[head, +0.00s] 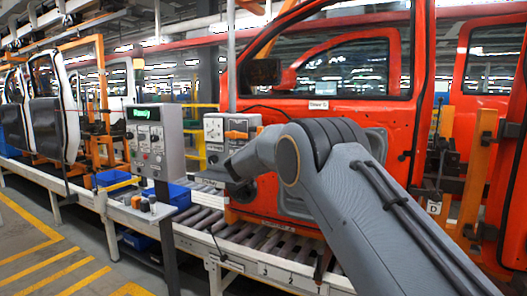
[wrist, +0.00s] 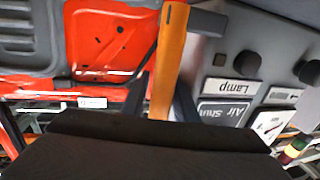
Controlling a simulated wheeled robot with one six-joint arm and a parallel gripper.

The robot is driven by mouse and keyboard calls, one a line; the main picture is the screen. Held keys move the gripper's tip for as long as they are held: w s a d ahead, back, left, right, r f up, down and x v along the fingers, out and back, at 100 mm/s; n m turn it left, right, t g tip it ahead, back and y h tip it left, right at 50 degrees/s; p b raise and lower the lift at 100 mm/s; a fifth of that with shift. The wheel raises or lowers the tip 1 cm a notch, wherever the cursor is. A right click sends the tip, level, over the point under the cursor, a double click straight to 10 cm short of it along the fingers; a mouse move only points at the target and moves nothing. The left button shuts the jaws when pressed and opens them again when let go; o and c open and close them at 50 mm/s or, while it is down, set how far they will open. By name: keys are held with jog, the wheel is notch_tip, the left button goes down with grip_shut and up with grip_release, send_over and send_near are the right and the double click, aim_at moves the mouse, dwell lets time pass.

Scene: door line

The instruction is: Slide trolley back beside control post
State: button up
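The control post (head: 155,142) is a grey box with a lit green display and buttons on a dark pole, left of my gripper. A light grey box (head: 214,130) with an orange part on it hangs right of the post, in front of the red door; I cannot tell if it is the trolley. In the wrist view an orange bar (wrist: 168,60) runs between my two dark fingers (wrist: 163,100). Whether they press on it is unclear. A grey panel (wrist: 235,60) labelled "Lamp" is right of the bar.
A red car door (head: 330,100) stands on the roller conveyor (head: 275,243) behind my arm. Blue bins (head: 170,192) and small items (head: 142,203) sit on the line's left part. White doors (head: 50,110) stand farther left. The floor at lower left, with yellow lines, is clear.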

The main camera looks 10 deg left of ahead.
jog(key=s+b, duration=0.3)
jog(key=s, duration=0.4)
jog(key=shift+s+a, duration=0.35)
jog(key=shift+s, duration=0.1)
